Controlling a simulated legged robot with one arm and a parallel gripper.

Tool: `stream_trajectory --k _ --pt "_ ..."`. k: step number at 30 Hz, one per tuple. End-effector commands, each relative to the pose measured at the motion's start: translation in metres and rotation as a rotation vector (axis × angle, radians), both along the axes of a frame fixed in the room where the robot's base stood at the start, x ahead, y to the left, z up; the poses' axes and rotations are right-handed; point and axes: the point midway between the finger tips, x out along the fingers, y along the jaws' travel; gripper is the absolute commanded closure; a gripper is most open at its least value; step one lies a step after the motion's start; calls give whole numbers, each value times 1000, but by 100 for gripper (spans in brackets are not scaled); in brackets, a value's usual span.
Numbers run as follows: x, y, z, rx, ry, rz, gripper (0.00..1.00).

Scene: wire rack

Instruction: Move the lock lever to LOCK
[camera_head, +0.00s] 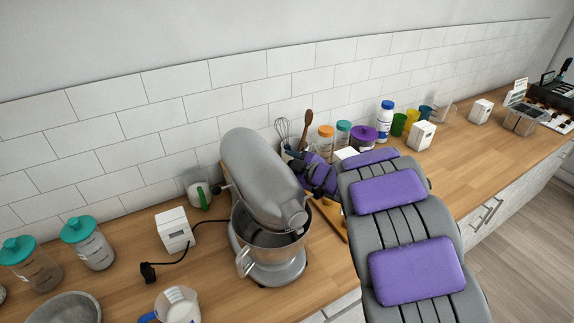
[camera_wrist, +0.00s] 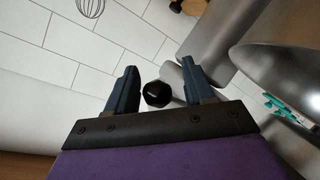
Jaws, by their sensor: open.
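The grey stand mixer (camera_head: 262,170) stands on the wooden counter with its metal bowl (camera_head: 262,228) under the head. Grey metal parts of the mixer (camera_wrist: 212,62) fill the right of the wrist view. A black lever knob (camera_wrist: 157,94) shows there on a thin stem, between the fingers. My gripper (camera_wrist: 158,90) is open, one dark blue finger on each side of the knob, with visible gaps. In the head view my gripper (camera_head: 298,164) is at the right side of the mixer head. The lever's side is hidden there, and no LOCK marking is readable.
A whisk and wooden spoon (camera_head: 306,125) stand behind my gripper, close to the tiled wall. Several lidded jars, including an orange-lidded one (camera_head: 325,140), stand to its right. A white box (camera_head: 174,230) with a black cord and a measuring cup (camera_head: 178,304) lie left of the mixer.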

Motion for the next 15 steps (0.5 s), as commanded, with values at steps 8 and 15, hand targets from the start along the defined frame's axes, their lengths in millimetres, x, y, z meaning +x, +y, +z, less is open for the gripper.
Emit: stream_trajectory --k 8,15 --pt "6 2 -2 2 1 -1 47" --pt "6 5 -3 0 1 -2 57"
